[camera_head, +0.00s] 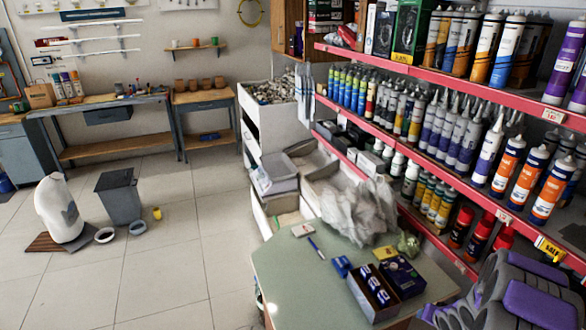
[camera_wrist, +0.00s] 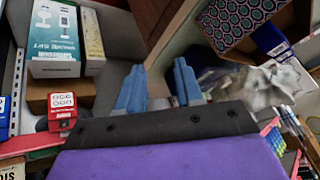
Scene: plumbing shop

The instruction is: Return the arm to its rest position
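My gripper (camera_wrist: 159,88) shows in the wrist view as two blue fingers pointing up, with a clear gap between them and nothing held. A dark band and a purple part of my arm (camera_wrist: 160,152) fill the bottom of that view. In the head view my grey and purple arm (camera_head: 525,295) is at the lower right corner, close to the shelving. The fingertips cannot be made out there.
A red-edged shelf unit (camera_head: 430,75) with several rows of cartridges runs along the right. A green-topped counter (camera_head: 300,275) holds an open box (camera_head: 374,291). A grey bin (camera_head: 119,196) and white sack (camera_head: 58,208) stand left.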

